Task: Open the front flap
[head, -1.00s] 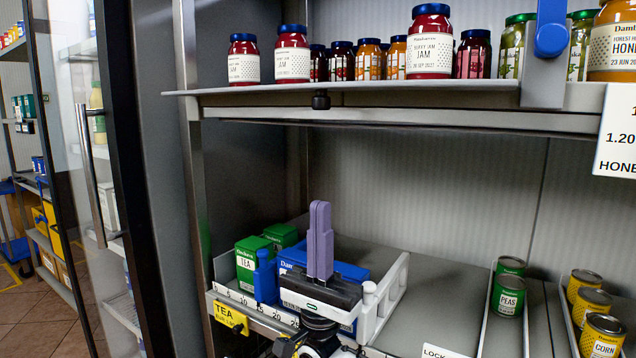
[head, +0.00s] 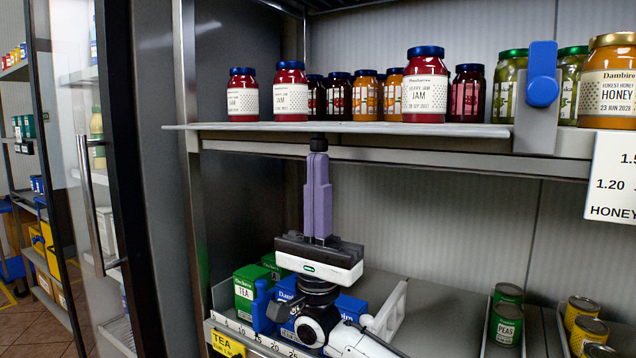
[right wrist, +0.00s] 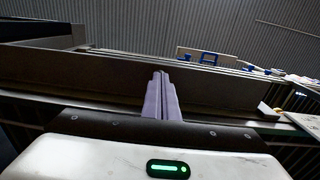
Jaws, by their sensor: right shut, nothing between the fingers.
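A grey strip (head: 440,157), which may be the front flap, runs along under the front edge of the upper shelf and looks closed. A small black knob (head: 319,144) is at its left part. My right gripper (head: 318,160) points up with its purple fingers shut and empty. Its tips are just below the knob in the head view, and I cannot tell whether they touch it. In the right wrist view the shut fingers (right wrist: 160,80) stand before a dark panel (right wrist: 220,90); the knob is not clear there. My left gripper is not in view.
Jam jars (head: 425,85) and a honey jar (head: 606,85) stand on the upper shelf (head: 230,126), with a blue lever (head: 542,75) at its edge. Below are tea boxes (head: 245,290) and pea cans (head: 507,320). A glass door (head: 75,160) stands at left.

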